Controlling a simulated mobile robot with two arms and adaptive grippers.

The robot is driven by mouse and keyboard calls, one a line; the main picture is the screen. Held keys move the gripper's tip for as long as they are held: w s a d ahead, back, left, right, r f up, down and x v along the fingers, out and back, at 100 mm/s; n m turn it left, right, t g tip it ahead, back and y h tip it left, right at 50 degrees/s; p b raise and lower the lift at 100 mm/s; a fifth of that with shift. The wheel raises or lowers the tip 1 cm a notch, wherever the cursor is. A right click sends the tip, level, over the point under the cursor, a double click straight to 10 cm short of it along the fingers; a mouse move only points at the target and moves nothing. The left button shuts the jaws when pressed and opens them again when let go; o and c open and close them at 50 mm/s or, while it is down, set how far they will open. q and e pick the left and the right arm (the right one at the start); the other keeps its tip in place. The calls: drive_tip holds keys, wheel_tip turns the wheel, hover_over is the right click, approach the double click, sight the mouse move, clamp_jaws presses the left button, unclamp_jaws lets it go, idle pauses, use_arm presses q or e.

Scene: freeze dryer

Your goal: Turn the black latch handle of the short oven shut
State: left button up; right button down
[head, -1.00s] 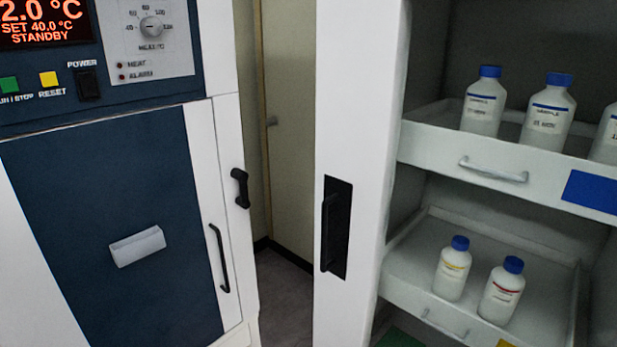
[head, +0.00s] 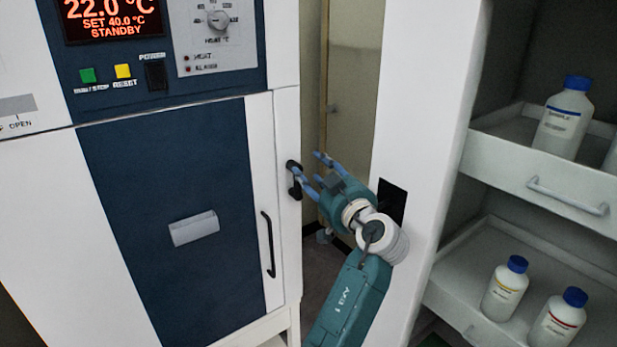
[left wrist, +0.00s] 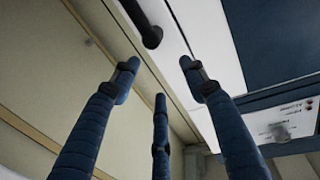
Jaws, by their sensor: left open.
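The oven (head: 180,200) is white with a dark blue door panel and stands at the left of the head view. Its short black latch handle (head: 295,188) is on the narrow white strip at the right edge of its front, roughly upright and partly covered by fingers. My left gripper (head: 309,171) is open and empty, with its blue fingertips close to the latch handle. In the left wrist view the black latch handle (left wrist: 140,22) lies beyond the spread fingers (left wrist: 160,85). I cannot tell whether a finger touches it. My right gripper is not seen.
A long black door handle (head: 268,245) is below and left of the latch. A white open cabinet (head: 425,110) with drawers and several bottles (head: 565,118) stands close on the right. A narrow gap with a beige door (head: 350,100) separates oven and cabinet.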

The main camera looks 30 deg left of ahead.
use_arm(q)
drive_tip(key=p, duration=0.1)
approach(295, 181)
drive_tip(key=w, duration=0.2)
drive_tip(key=p+x, duration=0.3)
drive_tip(key=x, duration=0.5)
drive_tip(key=shift+r, duration=0.4)
drive_tip(key=shift+a, duration=0.1)
drive_tip(key=shift+c, duration=0.5)
drive_tip(key=shift+f, duration=0.1)
clamp_jaws()
drive_tip(key=shift+f, duration=0.1)
